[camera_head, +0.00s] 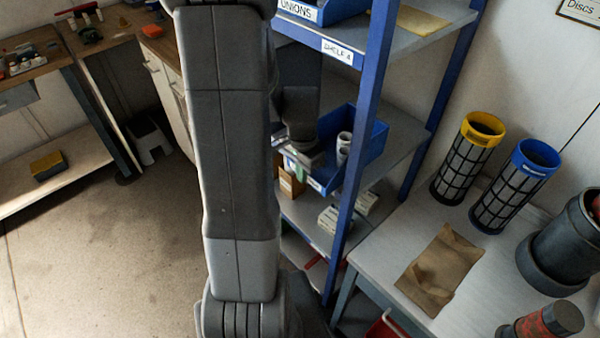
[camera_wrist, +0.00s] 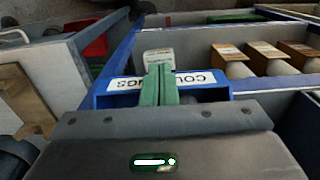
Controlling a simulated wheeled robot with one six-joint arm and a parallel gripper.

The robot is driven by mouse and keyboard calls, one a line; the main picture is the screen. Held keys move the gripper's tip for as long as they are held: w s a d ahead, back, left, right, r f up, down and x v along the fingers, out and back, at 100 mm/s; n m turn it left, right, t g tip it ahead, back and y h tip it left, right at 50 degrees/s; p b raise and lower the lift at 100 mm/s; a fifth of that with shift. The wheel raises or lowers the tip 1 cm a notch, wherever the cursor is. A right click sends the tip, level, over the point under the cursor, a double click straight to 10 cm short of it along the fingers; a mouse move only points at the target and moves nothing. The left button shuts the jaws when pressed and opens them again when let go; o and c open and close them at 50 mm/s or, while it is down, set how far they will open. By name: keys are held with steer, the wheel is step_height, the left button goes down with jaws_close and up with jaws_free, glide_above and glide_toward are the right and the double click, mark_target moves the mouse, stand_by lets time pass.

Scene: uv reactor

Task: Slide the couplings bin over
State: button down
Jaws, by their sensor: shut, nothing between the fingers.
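The couplings bin (camera_head: 372,138) is a blue open bin on the middle shelf of the blue rack, with pale cylindrical couplings (camera_head: 344,146) in it. In the wrist view its white label (camera_wrist: 197,79) shows on the blue front, with part of the lettering covered by my fingers. My gripper (camera_wrist: 160,72) has green fingers, closed together and empty, at the label side of the bin. I cannot tell whether the fingertips touch the bin. In the head view my arm hides part of the shelf and the bin's left side.
The blue rack post (camera_head: 362,120) stands just in front of the bin. Small boxes (camera_wrist: 268,55) sit in the wrist view's right side. The unions bin (camera_head: 318,10) is on the shelf above. A grey table (camera_head: 385,236) with filter cylinders (camera_head: 468,158) stands at the right.

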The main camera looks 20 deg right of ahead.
steer(key=d, duration=0.2)
steer(key=w+d, duration=0.2)
steer(key=d, duration=0.1)
steer(key=shift+w+d, duration=0.2)
steer(key=shift+d, duration=0.15)
steer(key=shift+a, duration=0.1)
